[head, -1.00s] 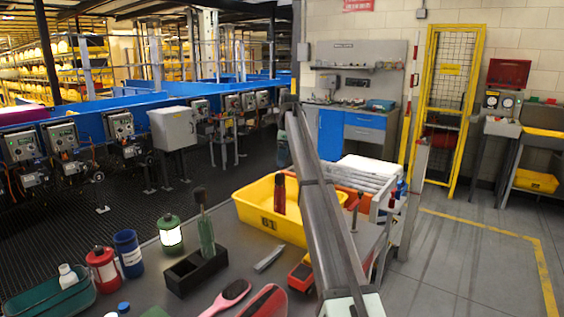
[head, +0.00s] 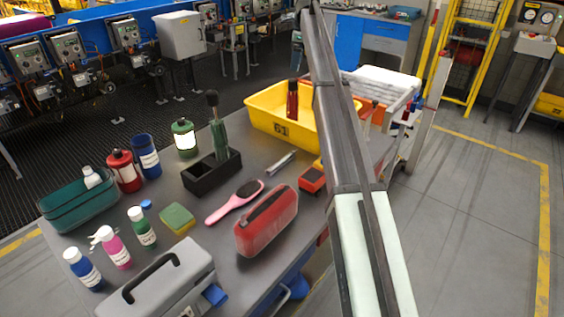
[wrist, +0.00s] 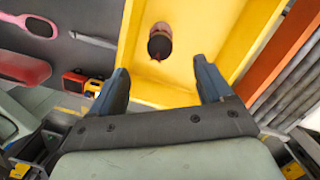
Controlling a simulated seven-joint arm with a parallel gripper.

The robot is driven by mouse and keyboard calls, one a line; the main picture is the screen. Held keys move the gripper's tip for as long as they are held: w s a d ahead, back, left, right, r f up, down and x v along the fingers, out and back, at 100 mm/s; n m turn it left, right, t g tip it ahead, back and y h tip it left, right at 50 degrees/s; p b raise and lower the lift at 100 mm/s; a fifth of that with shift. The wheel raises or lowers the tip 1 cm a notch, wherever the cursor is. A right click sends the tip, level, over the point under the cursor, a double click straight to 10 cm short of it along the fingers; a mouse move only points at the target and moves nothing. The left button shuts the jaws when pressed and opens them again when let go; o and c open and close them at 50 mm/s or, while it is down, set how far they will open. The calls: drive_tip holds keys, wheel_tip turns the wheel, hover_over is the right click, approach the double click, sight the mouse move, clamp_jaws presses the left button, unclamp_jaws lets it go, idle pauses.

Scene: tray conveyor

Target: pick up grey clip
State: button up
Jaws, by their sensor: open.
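The grey clip (head: 282,164) is a slim grey piece lying flat on the grey table, between the black holder and the red toy-like vehicle. It also shows in the wrist view (wrist: 92,39), at upper left, beside the yellow bin. My gripper (wrist: 161,76) is open and empty in the wrist view, with its two dark fingers apart over the yellow bin. The clip is outside the fingers, off to their left. In the head view my arm crosses the scene, and I cannot make out the gripper there.
The yellow bin (head: 262,130) holds a red bottle with a dark top (head: 292,100), between the fingers in the wrist view. Near the clip are a black holder (head: 212,175) with a green-handled brush, a pink hairbrush (head: 235,202), a red case (head: 266,225) and a red vehicle (head: 312,180).

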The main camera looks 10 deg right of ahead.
drive_tip(key=shift+c, duration=0.2)
idle(0.3)
drive_tip(key=c, duration=0.5)
drive_tip(key=shift+o, duration=0.2)
drive_tip(key=shift+a, duration=0.1)
